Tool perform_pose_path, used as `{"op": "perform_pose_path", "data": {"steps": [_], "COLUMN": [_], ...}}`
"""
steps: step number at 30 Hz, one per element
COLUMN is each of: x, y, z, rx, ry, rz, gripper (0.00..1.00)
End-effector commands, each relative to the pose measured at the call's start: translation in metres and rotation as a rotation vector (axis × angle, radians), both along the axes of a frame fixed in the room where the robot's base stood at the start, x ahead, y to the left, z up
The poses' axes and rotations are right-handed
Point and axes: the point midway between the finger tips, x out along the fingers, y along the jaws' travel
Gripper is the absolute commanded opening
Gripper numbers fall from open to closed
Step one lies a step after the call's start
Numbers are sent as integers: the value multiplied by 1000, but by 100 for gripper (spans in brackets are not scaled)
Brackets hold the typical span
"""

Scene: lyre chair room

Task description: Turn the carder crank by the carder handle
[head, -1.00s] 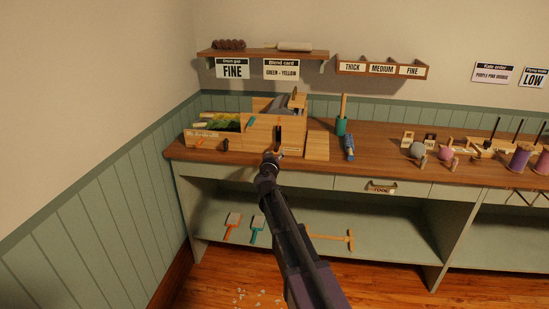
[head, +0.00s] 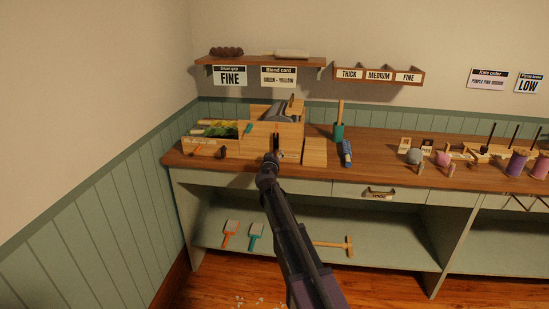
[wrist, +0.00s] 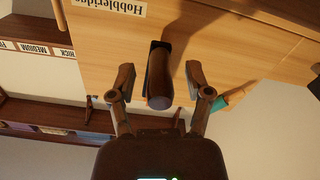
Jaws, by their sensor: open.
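The wooden carder (head: 258,145) stands on the bench near the left end, with a grey drum showing at its top. In the wrist view its pale wooden face (wrist: 215,40) bears a label, partly cut off. The carder handle (wrist: 160,75) is a dark brown cylinder sticking out of that face, pointing toward the wrist camera. My gripper (wrist: 162,82) is open, with one finger on each side of the handle and a visible gap on both sides. In the head view my gripper (head: 271,160) is in front of the carder, and my arm hides part of its front.
A tray of green and yellow fibre (head: 212,130) sits left of the carder. A teal tool (head: 339,130) and a blue item (head: 347,153) lie to its right. A shelf (head: 260,61) hangs above. The floor before the bench is mostly open.

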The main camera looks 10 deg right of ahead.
Motion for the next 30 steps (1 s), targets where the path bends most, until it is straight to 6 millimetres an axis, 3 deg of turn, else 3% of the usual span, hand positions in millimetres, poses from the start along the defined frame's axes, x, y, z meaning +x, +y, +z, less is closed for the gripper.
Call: {"op": "perform_pose_path", "data": {"steps": [7,27,30], "x": [15,16,16], "y": [-4,-6,-6], "z": [0,0,0], "rx": [0,0,0], "ry": [0,0,0], "rz": [0,-1,-1], "gripper": [65,65,35]}}
